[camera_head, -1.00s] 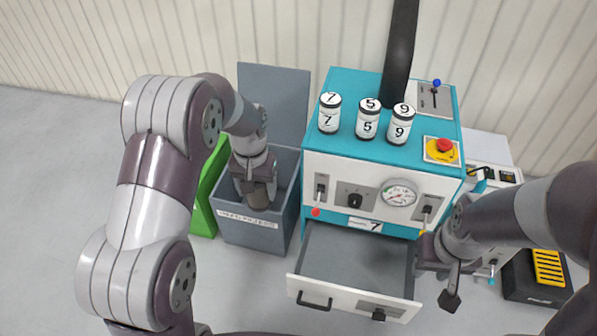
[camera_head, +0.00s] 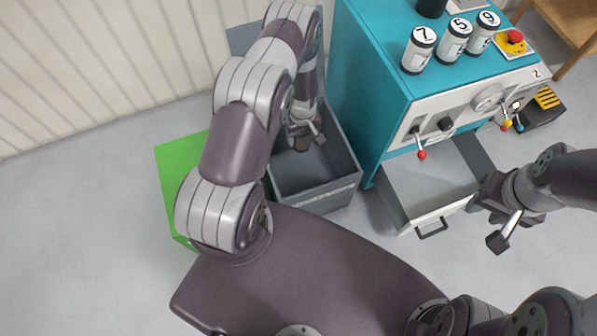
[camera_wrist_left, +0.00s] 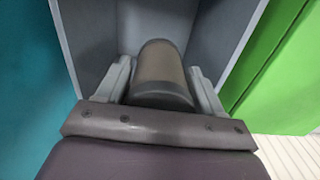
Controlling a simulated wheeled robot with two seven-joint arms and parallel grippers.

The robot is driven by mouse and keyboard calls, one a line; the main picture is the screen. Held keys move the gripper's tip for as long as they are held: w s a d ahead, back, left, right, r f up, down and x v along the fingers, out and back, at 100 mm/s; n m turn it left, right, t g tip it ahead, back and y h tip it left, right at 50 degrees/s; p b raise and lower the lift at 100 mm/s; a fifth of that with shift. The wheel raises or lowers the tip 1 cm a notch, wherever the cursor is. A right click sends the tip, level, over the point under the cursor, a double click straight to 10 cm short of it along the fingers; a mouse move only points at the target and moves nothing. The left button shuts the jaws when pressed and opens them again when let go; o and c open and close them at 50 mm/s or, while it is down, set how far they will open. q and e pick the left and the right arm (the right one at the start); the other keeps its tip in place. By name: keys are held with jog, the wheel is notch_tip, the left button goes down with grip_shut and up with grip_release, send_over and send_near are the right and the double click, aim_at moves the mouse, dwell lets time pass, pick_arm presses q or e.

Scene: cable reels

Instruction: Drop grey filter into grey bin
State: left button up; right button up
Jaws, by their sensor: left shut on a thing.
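The filter is a brownish-grey cylinder (camera_wrist_left: 160,75) between the two grey fingers of my left gripper (camera_wrist_left: 163,88) in the left wrist view. My left gripper (camera_head: 304,138) also shows in the head view, pointing down inside the opening of the grey bin (camera_head: 322,196), with the filter's dark end (camera_head: 301,144) just below it. The wrist view shows the bin's grey inner walls (camera_wrist_left: 95,35) around the filter, and the filter is still held. My right gripper (camera_head: 493,216) is at the right by the drawer; its two fingers look spread with nothing between them.
A green box (camera_head: 180,160) stands left of the bin. A teal machine (camera_head: 375,85) stands to its right, with an open drawer (camera_head: 425,190) and several numbered canisters (camera_head: 419,48) on top. A black and yellow box (camera_head: 545,104) lies far right.

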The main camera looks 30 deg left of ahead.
pick_arm(q)
jog(key=shift+f, duration=0.5)
notch_tip(320, 180, down, 5)
jog(key=b, duration=0.5)
jog(key=shift+f, duration=0.2)
jog(key=shift+s, duration=0.1)
jog(key=shift+r, duration=0.1)
jog(key=o, duration=1.2)
jog(key=shift+r, duration=0.1)
notch_tip(320, 180, up, 12)
jog(key=p, duration=0.4)
jog(key=shift+r, duration=0.2)
